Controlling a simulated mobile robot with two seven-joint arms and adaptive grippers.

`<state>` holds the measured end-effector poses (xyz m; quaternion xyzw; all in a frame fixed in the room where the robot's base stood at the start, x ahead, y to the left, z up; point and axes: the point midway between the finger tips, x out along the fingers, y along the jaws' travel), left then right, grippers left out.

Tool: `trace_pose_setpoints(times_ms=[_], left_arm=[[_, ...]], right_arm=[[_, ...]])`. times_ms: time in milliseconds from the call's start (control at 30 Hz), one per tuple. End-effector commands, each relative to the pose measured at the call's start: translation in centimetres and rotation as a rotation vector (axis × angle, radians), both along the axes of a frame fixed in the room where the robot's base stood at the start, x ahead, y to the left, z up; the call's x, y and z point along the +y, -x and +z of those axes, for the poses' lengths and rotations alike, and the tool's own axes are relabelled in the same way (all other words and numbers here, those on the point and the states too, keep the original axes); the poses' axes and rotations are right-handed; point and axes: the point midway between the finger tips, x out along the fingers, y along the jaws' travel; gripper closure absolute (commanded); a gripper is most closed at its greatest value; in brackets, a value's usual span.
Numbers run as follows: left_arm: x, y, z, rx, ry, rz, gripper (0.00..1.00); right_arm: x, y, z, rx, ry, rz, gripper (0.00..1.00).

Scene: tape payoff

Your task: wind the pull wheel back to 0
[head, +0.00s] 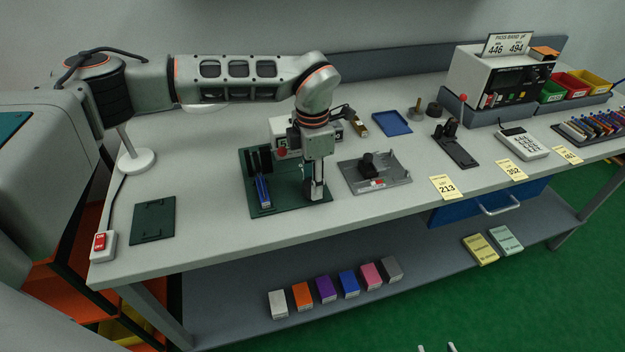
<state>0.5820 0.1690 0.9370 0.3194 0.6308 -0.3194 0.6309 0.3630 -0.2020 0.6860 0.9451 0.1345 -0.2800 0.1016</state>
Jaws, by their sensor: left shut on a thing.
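My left gripper (314,190) points straight down at the right end of a dark green base plate (284,197). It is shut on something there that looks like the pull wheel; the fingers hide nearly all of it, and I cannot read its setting. Black uprights and a blue strip (263,191) stand on the left part of the plate. A white box (283,128) with a partly hidden black digit and a red knob stands behind the plate. Two pale tips at the bottom edge look like my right gripper (436,348), apart and empty.
A grey fixture (374,171) with a black knob stands close right of the plate. A blue tray (392,123), a black stand (455,145) and a keypad (522,143) lie further right. A dark green mat (153,220) and a red switch (102,243) are left.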

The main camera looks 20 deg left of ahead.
Motion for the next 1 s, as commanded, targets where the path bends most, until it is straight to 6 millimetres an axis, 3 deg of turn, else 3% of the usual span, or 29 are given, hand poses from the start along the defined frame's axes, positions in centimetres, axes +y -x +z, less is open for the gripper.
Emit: trace_pose_setpoints(times_ms=[367,1000], left_arm=[[0.0,0.0,-0.1,0.001,-0.001,0.162,0.87],[0.0,0.0,-0.1,0.000,0.000,0.759,0.87]], right_arm=[[0.0,0.1,-0.5,0.002,0.001,0.000,0.60],[0.0,0.0,-1.5,-0.001,-0.001,0.000,0.60]])
